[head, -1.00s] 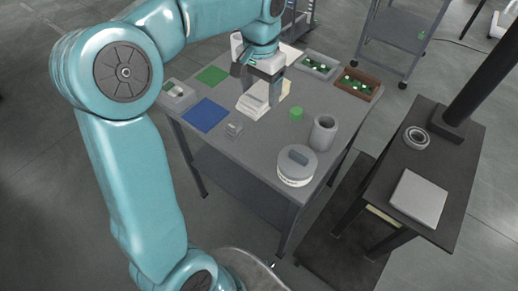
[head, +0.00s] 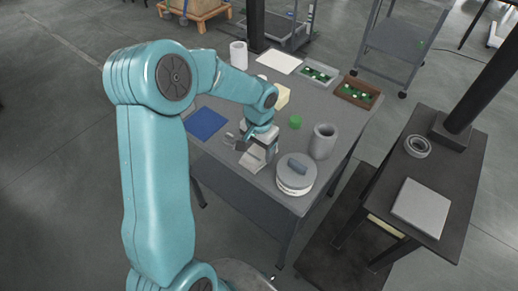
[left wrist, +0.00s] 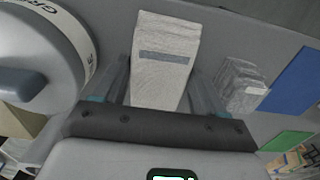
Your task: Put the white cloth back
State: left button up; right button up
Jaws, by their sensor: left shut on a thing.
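The white cloth (head: 254,161) is a folded, pale stack near the front edge of the grey table (head: 262,189). In the left wrist view the cloth (left wrist: 163,75) has a grey band across it and lies between my fingers. My left gripper (head: 256,150) points down and is shut on the cloth; the fingers (left wrist: 160,88) show on both sides of it. Whether the cloth touches the tabletop I cannot tell. My right gripper is not in view.
A round lidded canister (head: 295,178) stands close to the right of the cloth. A small grey stack (left wrist: 243,84) and a blue mat (head: 207,123) lie to the left in the head view.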

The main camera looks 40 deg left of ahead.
aim_at(258, 152)
pick_arm(q)
jog(key=shift+s, duration=0.1)
jog(key=shift+f, duration=0.2)
jog(key=o, duration=1.1)
notch_tip(258, 152, up, 12)
jog(key=shift+r, duration=0.15)
